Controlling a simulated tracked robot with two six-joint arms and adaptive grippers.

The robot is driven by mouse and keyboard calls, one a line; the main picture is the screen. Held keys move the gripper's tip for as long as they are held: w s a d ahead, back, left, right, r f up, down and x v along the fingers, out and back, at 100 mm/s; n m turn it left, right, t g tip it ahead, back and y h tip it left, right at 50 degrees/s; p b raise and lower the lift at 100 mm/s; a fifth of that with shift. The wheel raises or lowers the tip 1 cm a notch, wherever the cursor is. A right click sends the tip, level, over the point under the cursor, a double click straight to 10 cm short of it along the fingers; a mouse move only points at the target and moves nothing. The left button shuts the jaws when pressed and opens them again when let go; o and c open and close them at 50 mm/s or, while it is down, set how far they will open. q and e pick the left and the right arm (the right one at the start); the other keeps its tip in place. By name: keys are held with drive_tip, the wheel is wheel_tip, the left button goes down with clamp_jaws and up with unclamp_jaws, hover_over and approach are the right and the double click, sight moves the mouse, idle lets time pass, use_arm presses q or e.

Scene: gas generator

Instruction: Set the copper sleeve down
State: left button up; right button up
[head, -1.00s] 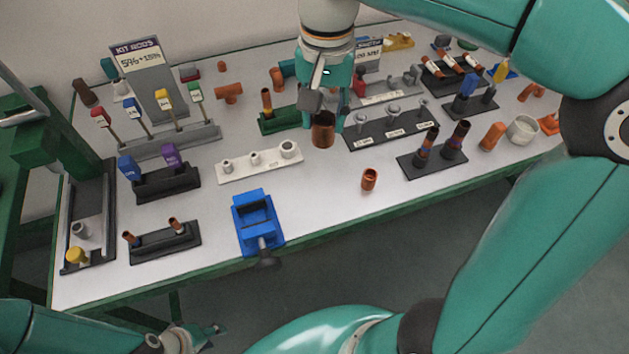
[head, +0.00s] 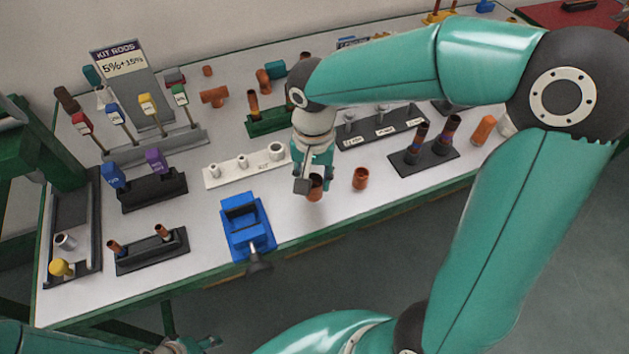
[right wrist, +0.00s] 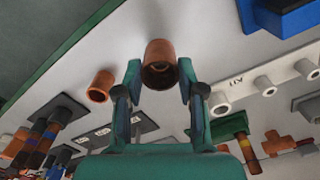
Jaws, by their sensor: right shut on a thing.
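The copper sleeve (head: 315,188) is a short brown-orange tube. My right gripper (head: 312,180) is shut on it, over the table's front middle. In the right wrist view the sleeve (right wrist: 159,66) stands between the two fingertips (right wrist: 160,78), its open end towards the camera. I cannot tell whether its far end touches the white tabletop (head: 325,212). A second copper piece (head: 360,178) stands apart to the right of the held one and also shows in the right wrist view (right wrist: 100,86). My left gripper (head: 190,345) is cut off at the bottom edge; its jaws are unclear.
A blue vise (head: 245,225) stands at the front edge, left of the right gripper. A white block with pegs (head: 232,174) lies behind it. A dark stand with two banded rods (head: 425,160) is to the right. Bare tabletop lies around the sleeve.

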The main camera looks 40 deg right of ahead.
sight(314, 187)
wheel_tip(314, 187, down, 2)
drive_tip(key=shift+f, duration=0.1)
drive_tip(key=o, duration=1.1)
drive_tip(key=shift+o, duration=0.2)
